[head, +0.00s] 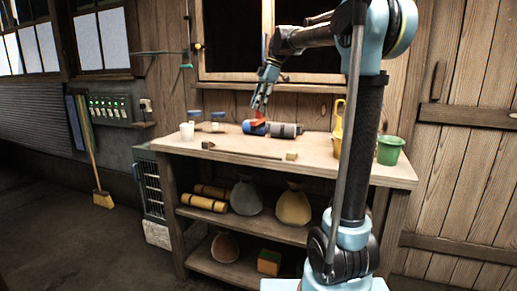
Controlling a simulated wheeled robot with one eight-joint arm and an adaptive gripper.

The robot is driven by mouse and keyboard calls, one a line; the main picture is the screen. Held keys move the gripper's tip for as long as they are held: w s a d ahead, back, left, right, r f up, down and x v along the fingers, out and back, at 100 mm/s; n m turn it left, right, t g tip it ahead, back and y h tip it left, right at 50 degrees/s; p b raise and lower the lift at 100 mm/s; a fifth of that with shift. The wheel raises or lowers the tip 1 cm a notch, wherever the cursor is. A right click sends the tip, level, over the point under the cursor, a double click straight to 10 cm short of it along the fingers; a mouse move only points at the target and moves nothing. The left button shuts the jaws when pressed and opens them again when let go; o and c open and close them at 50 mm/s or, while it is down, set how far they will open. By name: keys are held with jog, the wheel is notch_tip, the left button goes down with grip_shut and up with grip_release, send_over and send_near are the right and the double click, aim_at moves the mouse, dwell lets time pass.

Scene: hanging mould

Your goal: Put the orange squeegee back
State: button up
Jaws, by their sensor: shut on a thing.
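The orange squeegee (259,122) shows as a small orange piece just below my gripper's fingertips, in front of a blue roll on the workbench (330,160). My gripper (260,104) points down over the back of the bench and is shut on the squeegee. The fingers hide part of it. At this size I cannot tell whether its lower edge touches the bench or the roll.
A blue roll (248,128) and a grey roll (286,130) lie close by. A long-handled tool (245,152) lies along the front. A white cup (187,132), yellow container (338,125) and green bucket (389,150) stand on the bench. A window ledge (300,88) is behind.

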aim_at(261, 121)
notch_tip(261, 121, down, 10)
jog(key=shift+r, duration=0.15)
jog(key=o, duration=0.9)
jog(key=shift+o, duration=0.2)
jog(key=shift+r, duration=0.15)
jog(key=v, duration=1.1)
jog(key=shift+r, duration=0.4)
jog(key=s+d+f+m+t+h, duration=0.1)
jog(key=s+d+f+m, duration=0.4)
jog(key=s+f, duration=0.6)
jog(key=s+d+f+m+t+h, duration=0.1)
jog(key=s+d+f+m, duration=0.5)
jog(key=s+f+m, duration=0.3)
jog(key=s+d+f+m+t+h, duration=0.1)
jog(key=s+d+f+m, duration=0.5)
jog(key=s+f, duration=0.7)
notch_tip(261, 121, down, 2)
jog(key=shift+s+d+f+m+t+h, duration=0.2)
jog(key=shift+d+f+m+t+h, duration=0.1)
jog(key=shift+m+h, duration=0.3)
